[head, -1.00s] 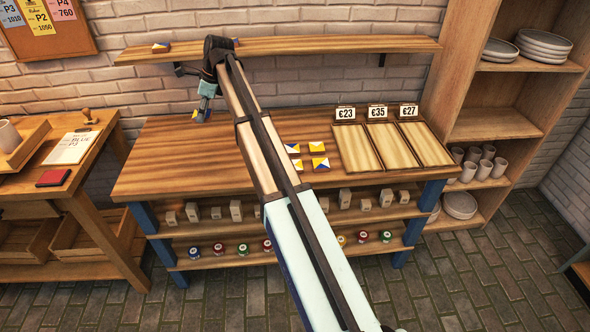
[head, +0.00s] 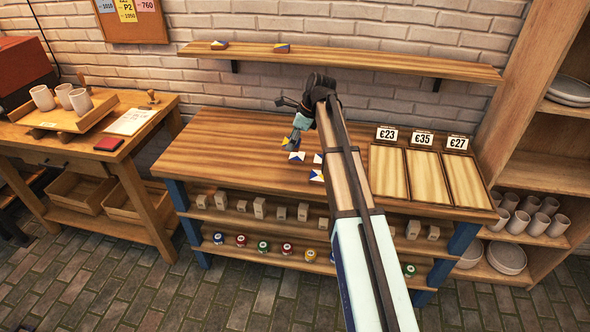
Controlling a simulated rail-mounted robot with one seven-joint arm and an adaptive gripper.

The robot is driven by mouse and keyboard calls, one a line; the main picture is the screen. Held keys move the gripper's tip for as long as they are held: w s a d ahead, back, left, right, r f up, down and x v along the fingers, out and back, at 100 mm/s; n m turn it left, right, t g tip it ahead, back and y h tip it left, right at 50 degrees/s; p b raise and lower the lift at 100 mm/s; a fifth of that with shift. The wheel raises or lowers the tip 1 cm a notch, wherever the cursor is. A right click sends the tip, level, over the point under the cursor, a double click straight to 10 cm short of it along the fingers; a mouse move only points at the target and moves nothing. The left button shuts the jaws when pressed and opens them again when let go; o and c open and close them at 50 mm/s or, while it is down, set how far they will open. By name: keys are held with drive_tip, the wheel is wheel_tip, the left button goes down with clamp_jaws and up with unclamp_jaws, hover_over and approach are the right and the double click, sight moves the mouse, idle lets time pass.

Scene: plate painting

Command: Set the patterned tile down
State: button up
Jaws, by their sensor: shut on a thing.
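My gripper (head: 293,138) points down over the middle of the wooden worktable (head: 225,140). It is shut on a small patterned tile (head: 288,143) showing yellow and blue, partly covered by the fingers. Just below it in the picture, a white and blue tile (head: 297,157) lies on the table. Two more tiles lie to the right, one partly hidden by my arm (head: 318,158) and one with yellow, white and blue (head: 316,175). Whether the held tile touches the table is too small to tell.
Three wooden panels (head: 426,175) with price cards stand at the table's right. A wall shelf (head: 350,62) above carries two tiles (head: 219,45). The table's left part is clear. Blocks and paint pots (head: 263,246) fill the shelves below.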

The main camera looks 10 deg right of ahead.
sight(290, 175)
wheel_tip(290, 175, down, 13)
drive_tip(key=shift+d+f+p, duration=0.1)
drive_tip(key=shift+f+p, duration=0.05)
drive_tip(key=shift+p, duration=0.75)
drive_tip(key=shift+f, duration=0.15)
drive_tip(key=o, duration=1.2)
drive_tip(key=shift+o, duration=0.2)
drive_tip(key=b+v, duration=0.1)
drive_tip(key=v, duration=1.1)
drive_tip(key=shift+r+b, duration=0.2)
drive_tip(key=shift+b, duration=0.2)
